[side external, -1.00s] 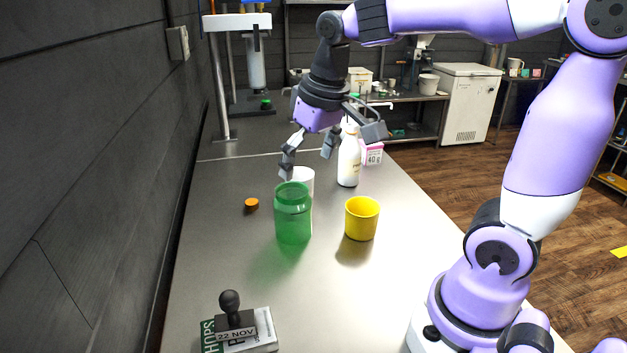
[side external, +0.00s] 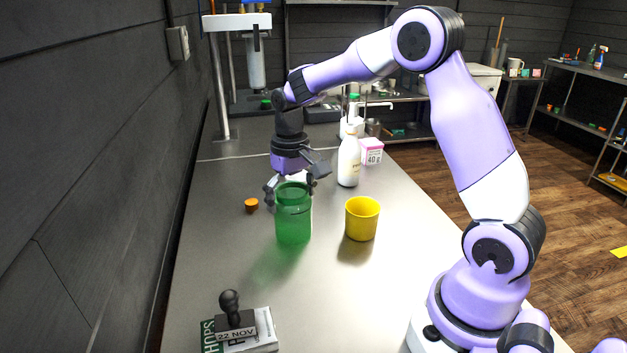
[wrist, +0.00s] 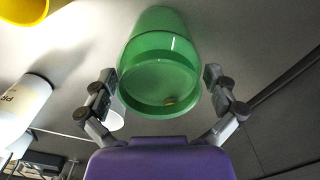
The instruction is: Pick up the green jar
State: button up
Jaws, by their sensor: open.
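The green jar (side external: 293,216) stands upright on the steel bench in the side view. It is see-through green. My gripper (side external: 290,196) is just behind and above it, with its fingers pointing down around the level of the jar's top. In the wrist view the jar (wrist: 160,70) is in the middle, and the two fingers of my gripper (wrist: 160,90) are spread on either side of it with gaps. The gripper is open and holds nothing. I cannot tell whether either finger touches the jar.
A yellow cup (side external: 362,219) stands right of the jar. A white bottle (side external: 348,162) and a pink-and-white box (side external: 371,151) are behind. A white cup is mostly hidden behind the jar. An orange cap (side external: 251,205) lies left. A stamp (side external: 232,318) on a packet is in front.

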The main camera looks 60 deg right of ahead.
jog(key=shift+f, duration=1.55)
jog(key=c, duration=1)
jog(key=shift+s, duration=0.1)
